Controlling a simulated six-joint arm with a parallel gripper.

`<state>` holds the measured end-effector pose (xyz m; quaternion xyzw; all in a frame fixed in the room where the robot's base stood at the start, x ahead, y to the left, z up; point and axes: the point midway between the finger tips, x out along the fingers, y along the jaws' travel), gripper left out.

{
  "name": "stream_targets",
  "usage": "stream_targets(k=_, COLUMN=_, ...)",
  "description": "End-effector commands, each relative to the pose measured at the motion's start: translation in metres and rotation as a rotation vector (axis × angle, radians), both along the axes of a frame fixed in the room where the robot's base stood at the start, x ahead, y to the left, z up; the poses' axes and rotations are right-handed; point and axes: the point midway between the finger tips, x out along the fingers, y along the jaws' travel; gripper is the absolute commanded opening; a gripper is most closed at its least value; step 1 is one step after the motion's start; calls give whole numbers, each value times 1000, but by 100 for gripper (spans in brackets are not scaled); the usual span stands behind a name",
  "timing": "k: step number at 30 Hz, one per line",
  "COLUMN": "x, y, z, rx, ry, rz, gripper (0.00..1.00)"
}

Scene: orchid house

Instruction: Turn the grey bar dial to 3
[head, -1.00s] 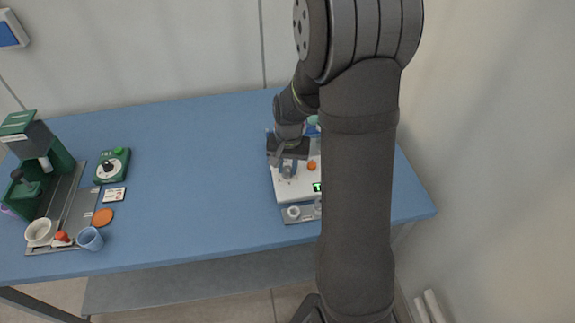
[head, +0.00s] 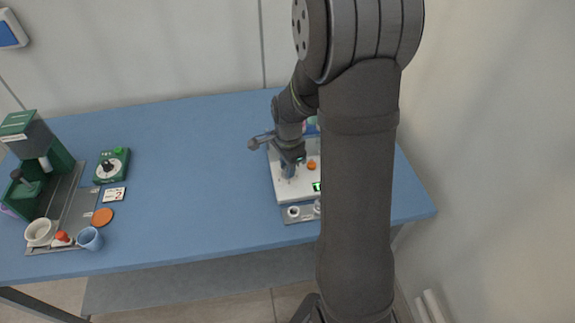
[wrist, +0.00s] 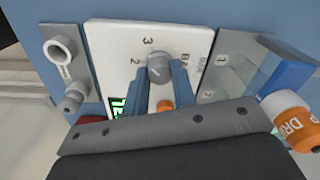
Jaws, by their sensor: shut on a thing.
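The grey bar dial (wrist: 158,68) sits on the face of a white device (wrist: 112,35), with marks 2, 3 and a partly seen "BA" around it. My gripper (wrist: 160,80) has its blue fingers on either side of the dial, shut on it. The dial's small light mark is too blurred to tell which number it faces. In the head view my gripper (head: 289,172) is down on the white device (head: 290,190), and hides the dial.
An orange knob (head: 311,165) and a green display (head: 317,187) are close to my gripper. A grey tray (head: 290,219) lies in front. At left stand a green machine (head: 62,155), a green dial box (head: 112,166) and a blue cup (head: 90,238). The table's middle is clear.

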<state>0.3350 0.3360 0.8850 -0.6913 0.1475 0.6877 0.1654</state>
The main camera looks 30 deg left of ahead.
Motion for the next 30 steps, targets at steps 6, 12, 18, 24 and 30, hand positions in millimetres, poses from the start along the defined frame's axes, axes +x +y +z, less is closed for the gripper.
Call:
stream_targets(k=6, x=1, y=1, z=1, rx=3, ry=-3, rz=-122, gripper=1)
stream_targets(k=12, x=1, y=1, z=1, rx=3, ry=-4, rz=-188, gripper=1)
stream_targets(k=18, x=1, y=1, z=1, rx=3, ry=-3, rz=-213, gripper=1)
stream_targets(k=24, x=1, y=1, z=1, rx=3, ry=-3, rz=-216, gripper=1)
stream_targets(k=30, x=1, y=1, z=2, rx=3, ry=-3, rz=-215, gripper=30)
